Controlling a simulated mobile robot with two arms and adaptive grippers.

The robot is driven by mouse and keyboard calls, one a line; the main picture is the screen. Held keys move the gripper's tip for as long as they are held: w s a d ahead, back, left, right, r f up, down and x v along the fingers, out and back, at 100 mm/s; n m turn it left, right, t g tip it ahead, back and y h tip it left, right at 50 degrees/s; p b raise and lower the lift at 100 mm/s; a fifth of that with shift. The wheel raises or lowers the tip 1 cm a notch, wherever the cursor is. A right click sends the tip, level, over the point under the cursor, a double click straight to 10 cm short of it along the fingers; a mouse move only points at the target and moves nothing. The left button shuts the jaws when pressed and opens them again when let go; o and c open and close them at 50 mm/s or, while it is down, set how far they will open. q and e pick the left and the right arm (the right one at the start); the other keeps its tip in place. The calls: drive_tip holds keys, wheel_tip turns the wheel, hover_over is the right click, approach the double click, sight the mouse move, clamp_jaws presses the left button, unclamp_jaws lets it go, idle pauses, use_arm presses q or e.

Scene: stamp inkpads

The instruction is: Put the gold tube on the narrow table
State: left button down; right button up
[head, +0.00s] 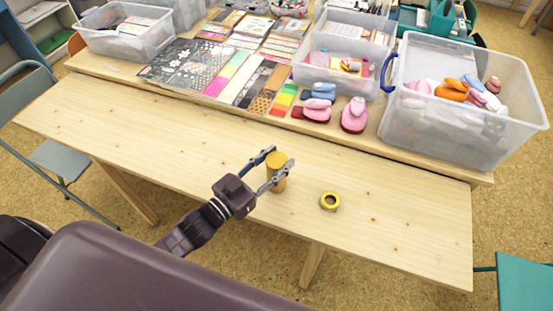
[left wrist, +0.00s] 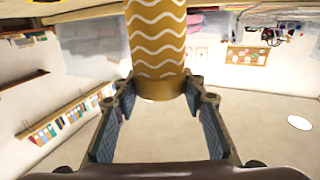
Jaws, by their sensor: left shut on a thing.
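The gold tube (head: 276,178) is upright over the narrow table (head: 400,225), the bare wooden one in front. My left gripper (head: 271,163) reaches in from the left and is shut on the tube near its upper end. In the left wrist view, the gold tube (left wrist: 157,40) shows white wavy lines and sits between the two fingertips of my left gripper (left wrist: 162,88). Its far end is cut off by the picture's top edge, so I cannot tell whether it touches the table. My right gripper is not in view.
Behind, a raised wooden surface holds patterned sheets (head: 190,65), pink stamps (head: 354,115) and clear bins (head: 450,125). The narrow table is bare to the left and far right. A grey chair (head: 60,160) stands left.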

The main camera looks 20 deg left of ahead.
use_arm(q)
drive_tip(key=c, duration=1.2)
unclamp_jaws()
drive_tip(key=shift+r, duration=0.1)
drive_tip(key=shift+s+a, duration=0.1)
drive_tip(key=shift+s, duration=0.15)
drive_tip(key=b+v, duration=0.1)
drive_tip(key=v, duration=1)
drive_tip(key=shift+s+a, duration=0.1)
drive_tip(key=shift+s, duration=0.15)
